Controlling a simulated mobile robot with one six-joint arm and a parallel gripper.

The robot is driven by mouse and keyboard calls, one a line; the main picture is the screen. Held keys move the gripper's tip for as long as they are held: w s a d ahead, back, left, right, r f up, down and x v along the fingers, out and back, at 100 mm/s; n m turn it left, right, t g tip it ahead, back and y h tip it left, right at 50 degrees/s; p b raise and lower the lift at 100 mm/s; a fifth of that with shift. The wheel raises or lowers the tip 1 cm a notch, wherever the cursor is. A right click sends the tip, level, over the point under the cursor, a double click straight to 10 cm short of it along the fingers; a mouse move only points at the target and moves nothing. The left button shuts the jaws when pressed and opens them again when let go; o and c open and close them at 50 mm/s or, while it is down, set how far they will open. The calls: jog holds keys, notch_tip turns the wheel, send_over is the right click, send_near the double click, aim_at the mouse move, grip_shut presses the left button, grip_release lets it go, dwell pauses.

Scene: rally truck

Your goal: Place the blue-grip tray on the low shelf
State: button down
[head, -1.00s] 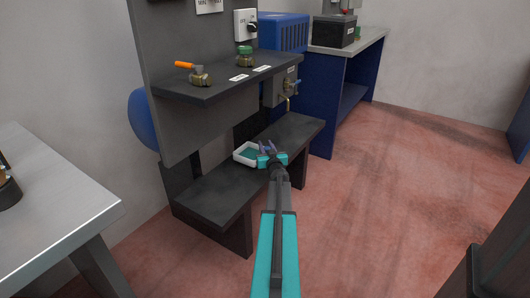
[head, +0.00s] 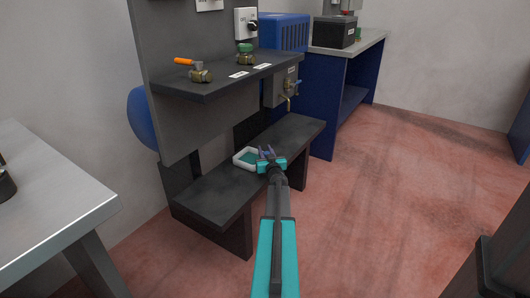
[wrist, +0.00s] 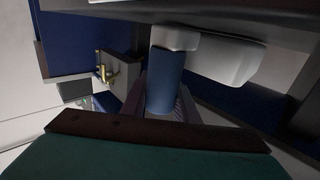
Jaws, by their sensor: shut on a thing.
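The tray looks about level. My fingers hide part of its near side.
An upper shelf (head: 215,84) with an orange-handled valve (head: 199,73) and a green-topped valve (head: 246,56) overhangs behind. A grey box with a brass tap (head: 284,90) hangs above the low shelf's far end. The shelf's near-left part is bare. A metal table (head: 50,205) stands left.

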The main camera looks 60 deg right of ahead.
jog(key=shift+f, duration=0.1)
jog(key=c, duration=1.4)
grip_release()
jog(key=shift+s+a, duration=0.45)
jog(key=shift+a, duration=0.15)
jog(key=shift+p+v, duration=1.25)
jog(key=shift+v, duration=4.05)
